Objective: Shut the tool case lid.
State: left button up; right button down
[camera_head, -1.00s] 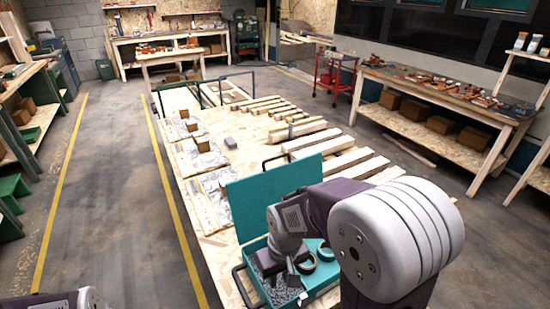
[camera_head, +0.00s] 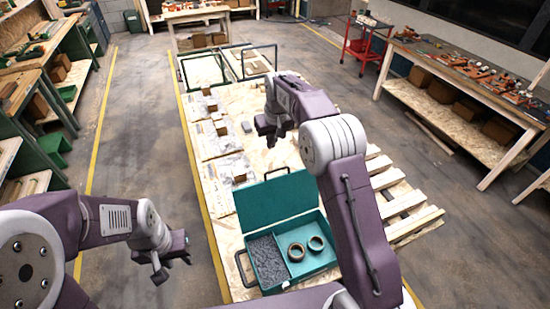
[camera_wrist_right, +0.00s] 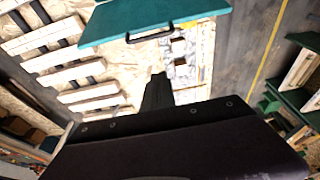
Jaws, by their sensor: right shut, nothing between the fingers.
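The teal tool case (camera_head: 325,262) stands open on the wooden table. Its lid (camera_head: 290,197) is raised at the far side, with a dark handle on its top edge. Grey bits (camera_head: 267,260) fill the left compartment. Two tape rings (camera_head: 297,251) lie in the right one. My right gripper (camera_head: 270,136) is shut and empty, beyond the lid and apart from it. The right wrist view shows the lid (camera_wrist_right: 155,22) with its handle, ahead of the shut fingers (camera_wrist_right: 158,77). My left gripper (camera_head: 173,270) appears open and empty, left of the case beside the table.
Bare wooden slats (camera_head: 405,205) lie right of the case, partly behind my right arm. Small blocks and grey sheets (camera_head: 222,137) lie along the table's left side. Workbenches (camera_head: 470,85) line the right wall, and shelves stand at the left. The aisle floor at left is clear.

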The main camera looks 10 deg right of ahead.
notch_tip(320, 180, down, 9)
jog(key=s+d+p, duration=0.1)
jog(key=p, duration=0.4)
jog(key=shift+s+p, duration=0.15)
jog(key=shift+p, duration=0.15)
